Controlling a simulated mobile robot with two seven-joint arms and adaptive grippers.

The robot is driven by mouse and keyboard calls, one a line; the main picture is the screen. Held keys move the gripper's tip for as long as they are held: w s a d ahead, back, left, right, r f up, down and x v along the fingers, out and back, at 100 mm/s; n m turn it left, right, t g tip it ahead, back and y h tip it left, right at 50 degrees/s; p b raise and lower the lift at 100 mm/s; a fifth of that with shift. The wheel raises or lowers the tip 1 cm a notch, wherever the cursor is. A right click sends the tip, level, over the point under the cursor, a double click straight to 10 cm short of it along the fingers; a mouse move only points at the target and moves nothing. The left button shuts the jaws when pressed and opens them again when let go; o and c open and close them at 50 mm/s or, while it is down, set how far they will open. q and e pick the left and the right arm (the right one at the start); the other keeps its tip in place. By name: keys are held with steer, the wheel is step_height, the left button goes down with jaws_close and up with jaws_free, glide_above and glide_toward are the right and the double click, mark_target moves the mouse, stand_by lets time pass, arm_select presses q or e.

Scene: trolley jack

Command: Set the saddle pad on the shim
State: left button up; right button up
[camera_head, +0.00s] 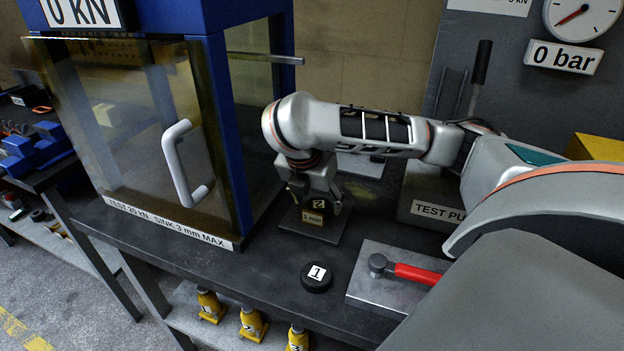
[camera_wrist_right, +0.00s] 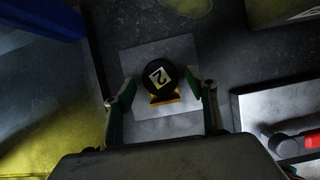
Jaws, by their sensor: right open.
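A round black saddle pad marked 2 (camera_head: 319,205) sits low between the fingers of my right gripper (camera_head: 314,204). It also shows in the wrist view (camera_wrist_right: 158,78), tilted label up. A small yellow piece marked 1 mm (camera_head: 312,218), seemingly the shim's tag, juts out from under the pad's near edge in the wrist view (camera_wrist_right: 165,99). Both are over a square grey plate (camera_head: 317,232) on the bench. My right gripper (camera_wrist_right: 160,94) is open, one finger on each side of the pad, with gaps visible. Whether the pad rests fully on the shim is hidden. My left gripper is not in view.
Another black pad marked 1 (camera_head: 317,278) lies on the bench nearer the front. A red-handled hammer (camera_head: 407,272) lies on a metal plate (camera_head: 363,292) to its right. The test cabinet (camera_head: 226,150) with its white handle stands close at left.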

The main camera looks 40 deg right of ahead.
arm_select(q)
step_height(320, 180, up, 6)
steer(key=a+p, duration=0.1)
steer(key=p, duration=0.4)
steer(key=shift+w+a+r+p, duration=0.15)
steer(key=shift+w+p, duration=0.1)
steer(key=shift+p, duration=0.15)
arm_select(e)
steer(key=v, duration=1.1)
steer(key=shift+r, duration=0.35)
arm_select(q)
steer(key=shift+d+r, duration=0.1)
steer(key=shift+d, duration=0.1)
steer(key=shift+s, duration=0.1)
arm_select(e)
steer(key=shift+s+a, duration=0.1)
